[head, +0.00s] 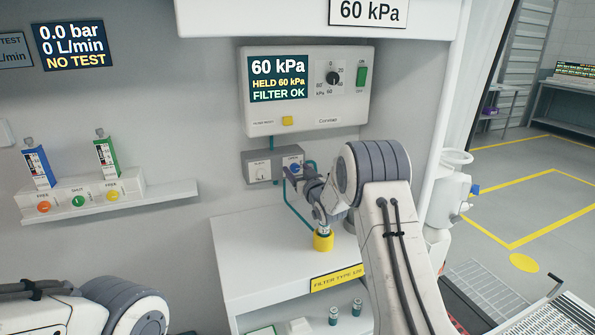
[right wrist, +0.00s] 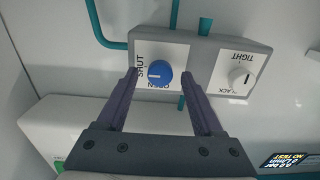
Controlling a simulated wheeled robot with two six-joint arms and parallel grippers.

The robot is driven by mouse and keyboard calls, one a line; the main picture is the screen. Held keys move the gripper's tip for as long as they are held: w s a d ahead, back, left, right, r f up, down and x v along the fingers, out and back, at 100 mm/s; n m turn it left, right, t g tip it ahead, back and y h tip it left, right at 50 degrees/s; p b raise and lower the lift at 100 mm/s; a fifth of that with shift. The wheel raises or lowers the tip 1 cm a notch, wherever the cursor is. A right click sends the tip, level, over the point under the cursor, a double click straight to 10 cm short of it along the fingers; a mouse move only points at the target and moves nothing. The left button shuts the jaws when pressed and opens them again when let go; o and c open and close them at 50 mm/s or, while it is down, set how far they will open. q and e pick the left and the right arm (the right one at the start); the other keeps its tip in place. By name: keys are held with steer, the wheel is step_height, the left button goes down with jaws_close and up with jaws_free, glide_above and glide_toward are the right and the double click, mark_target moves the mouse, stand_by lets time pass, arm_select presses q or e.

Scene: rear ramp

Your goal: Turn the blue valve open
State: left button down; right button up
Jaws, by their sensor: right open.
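The blue valve (right wrist: 159,74) is a round knob on a white plate marked SHUT and OPEN, on a grey wall panel. Its white mark appears to point towards SHUT. In the head view the valve (head: 295,167) is partly hidden by my right gripper (head: 290,173). My right gripper (right wrist: 159,80) is open, with a finger on each side of the knob and a visible gap to it on both sides. Whether the fingertips reach the knob's depth is hard to tell. My left gripper is out of view; only part of that arm shows.
A second, white knob (right wrist: 241,76) marked TIGHT and SLACK shares the panel. Teal pipes (head: 290,208) run around it. Below stands a white cabinet (head: 255,250) with a yellow-based fitting (head: 323,241). A control box (head: 305,90) reading 60 kPa hangs above.

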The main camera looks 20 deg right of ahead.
jaws_close()
steer(key=shift+f+n+b, duration=0.15)
steer(key=shift+n+b, duration=0.25)
steer(key=shift+b, duration=0.35)
steer(key=n+b, duration=0.7)
steer(key=b, duration=0.1)
steer(key=n+b, duration=0.6)
steer(key=b, duration=0.3)
steer(key=shift+a+f+n, duration=0.15)
steer(key=shift+f+n, duration=0.05)
steer(key=shift+n, duration=0.2)
steer(key=shift+r+n+b, duration=0.15)
steer(key=shift+n+b, duration=1.25)
steer(key=shift+b, duration=0.1)
jaws_free()
